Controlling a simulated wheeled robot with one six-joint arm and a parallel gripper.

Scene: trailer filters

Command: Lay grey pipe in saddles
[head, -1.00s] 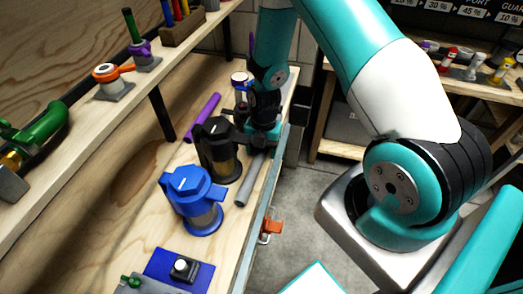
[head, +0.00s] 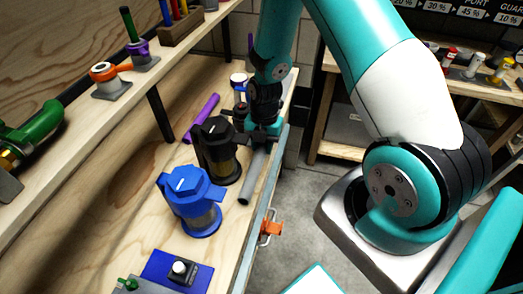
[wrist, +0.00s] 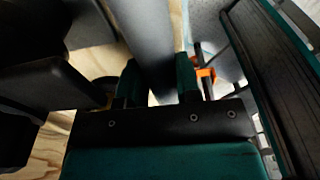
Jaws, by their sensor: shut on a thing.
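The grey pipe (head: 252,182) lies along the right edge of the wooden bench, beside the black and blue filter housings. My gripper (head: 262,140) is at the pipe's far part, pointing down and shut on it. In the wrist view the grey pipe (wrist: 146,38) runs up from between my gripper's two green fingers (wrist: 160,82). The pipe's far end is hidden by my gripper. I cannot tell whether the pipe touches the bench. I cannot make out any saddles.
A black filter housing (head: 217,152) stands close left of the pipe, with a blue one (head: 192,200) nearer. A purple pipe (head: 202,118) lies behind them. An orange clamp-like part (head: 270,228) hangs at the bench's front edge. A shelf (head: 75,125) overhangs the left side.

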